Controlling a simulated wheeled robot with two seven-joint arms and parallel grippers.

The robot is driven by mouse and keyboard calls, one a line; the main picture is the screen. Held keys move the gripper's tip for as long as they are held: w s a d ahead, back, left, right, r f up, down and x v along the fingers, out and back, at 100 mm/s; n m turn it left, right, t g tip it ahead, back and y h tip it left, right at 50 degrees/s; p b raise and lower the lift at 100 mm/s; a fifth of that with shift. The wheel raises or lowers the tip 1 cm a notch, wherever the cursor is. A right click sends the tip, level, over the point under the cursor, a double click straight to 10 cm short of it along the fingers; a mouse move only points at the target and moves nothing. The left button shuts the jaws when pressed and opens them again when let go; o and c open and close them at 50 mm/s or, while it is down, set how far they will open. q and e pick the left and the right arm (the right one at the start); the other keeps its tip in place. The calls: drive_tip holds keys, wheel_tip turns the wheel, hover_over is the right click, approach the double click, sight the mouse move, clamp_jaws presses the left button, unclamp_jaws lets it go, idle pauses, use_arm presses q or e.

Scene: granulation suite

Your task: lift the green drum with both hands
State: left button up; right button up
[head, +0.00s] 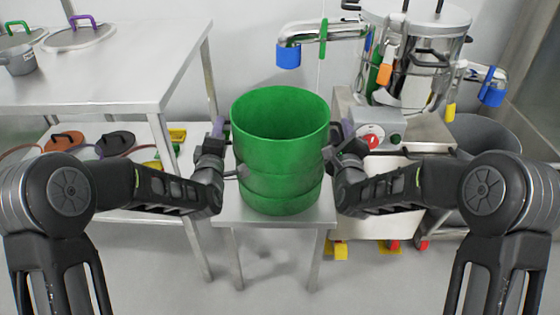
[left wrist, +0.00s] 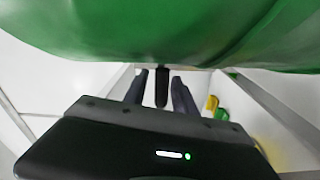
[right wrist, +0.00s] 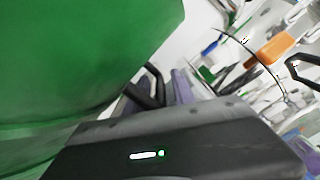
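The green drum (head: 281,159) stands upright and open-topped on a small steel table (head: 270,221). It looks empty inside. My left gripper (head: 217,139) is at the drum's left side. In the left wrist view its two fingers (left wrist: 163,90) are apart, with a black drum handle (left wrist: 162,86) between them and gaps on both sides. My right gripper (head: 339,142) is at the drum's right side. In the right wrist view its fingers (right wrist: 162,90) look apart, beside a black looped handle (right wrist: 156,76); contact with it is unclear.
A steel bench (head: 125,88) with lidded vessels stands at the left, with a lower shelf holding lids. At the right is a steel machine (head: 412,65) with pipes and a control box (head: 381,134). A grey bin (head: 484,135) stands behind my right arm.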

use_arm(q)
clamp_jaws()
use_arm(e)
drive_tip(key=shift+r, duration=0.1)
clamp_jaws()
use_arm(q)
drive_tip(key=shift+a+f, duration=0.1)
use_arm(e)
drive_tip(key=shift+d+r, duration=0.1)
drive_tip(key=shift+d, duration=0.1)
idle(0.4)
